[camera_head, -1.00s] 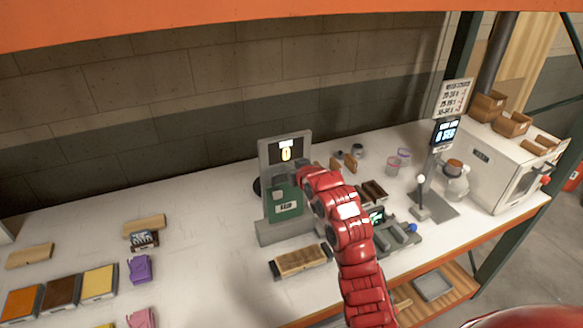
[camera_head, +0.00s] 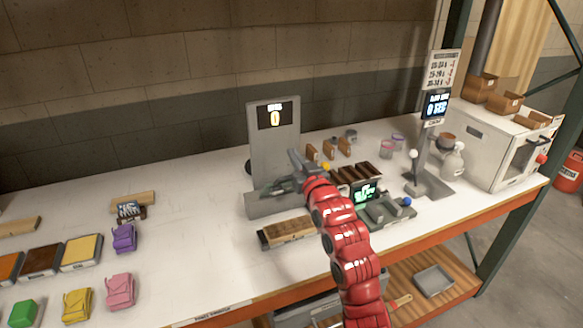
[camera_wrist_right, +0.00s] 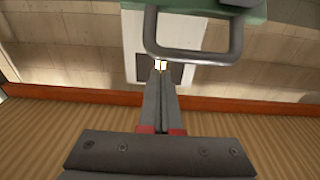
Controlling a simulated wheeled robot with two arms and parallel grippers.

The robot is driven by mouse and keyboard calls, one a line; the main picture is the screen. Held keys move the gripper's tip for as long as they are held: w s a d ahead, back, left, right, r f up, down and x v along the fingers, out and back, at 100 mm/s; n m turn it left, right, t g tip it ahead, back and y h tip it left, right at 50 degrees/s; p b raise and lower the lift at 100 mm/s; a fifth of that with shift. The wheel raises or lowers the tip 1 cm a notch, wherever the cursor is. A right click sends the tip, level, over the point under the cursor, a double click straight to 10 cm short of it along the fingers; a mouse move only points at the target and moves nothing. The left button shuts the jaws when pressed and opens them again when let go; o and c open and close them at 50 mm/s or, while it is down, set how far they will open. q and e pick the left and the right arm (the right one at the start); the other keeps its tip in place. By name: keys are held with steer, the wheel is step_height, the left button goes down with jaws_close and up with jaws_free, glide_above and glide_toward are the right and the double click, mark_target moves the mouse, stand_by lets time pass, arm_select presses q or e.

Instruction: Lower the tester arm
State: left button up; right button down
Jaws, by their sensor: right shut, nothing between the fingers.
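The tester stands mid-table in the head view, with a tall grey column (camera_head: 268,140) and a screen reading 0. Its green arm (camera_head: 273,188) lies low and near flat over the grey base, seen almost edge-on. My right gripper (camera_head: 296,160) is at the arm's right end, partly hidden by my red wrist. In the right wrist view, its fingers (camera_wrist_right: 160,66) are shut and empty. They overlap the arm's grey loop handle (camera_wrist_right: 190,57); I cannot tell whether they touch it. Green arm surface (camera_wrist_right: 200,8) shows above the handle. My left gripper is not in view.
A wooden brush-like block (camera_head: 287,231) lies in front of the tester. A grey device with a green screen (camera_head: 366,193) stands right of my wrist. Several colored pouches and trays lie at left. A white oven (camera_head: 495,150) stands at right.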

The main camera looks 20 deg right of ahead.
steer(key=s+f+t+b, duration=0.4)
steer(key=s+f+b, duration=0.4)
steer(key=b, duration=0.5)
steer(key=shift+s+f+t, duration=0.35)
steer(key=shift+f+t, duration=0.05)
steer(key=shift+f, duration=0.8)
steer(key=shift+d+f, duration=0.1)
steer(key=s+p, duration=0.2)
steer(key=s, duration=1.1)
steer(key=shift+d+f+p, duration=0.15)
steer(key=shift+f+p, duration=0.1)
steer(key=shift+p, duration=0.1)
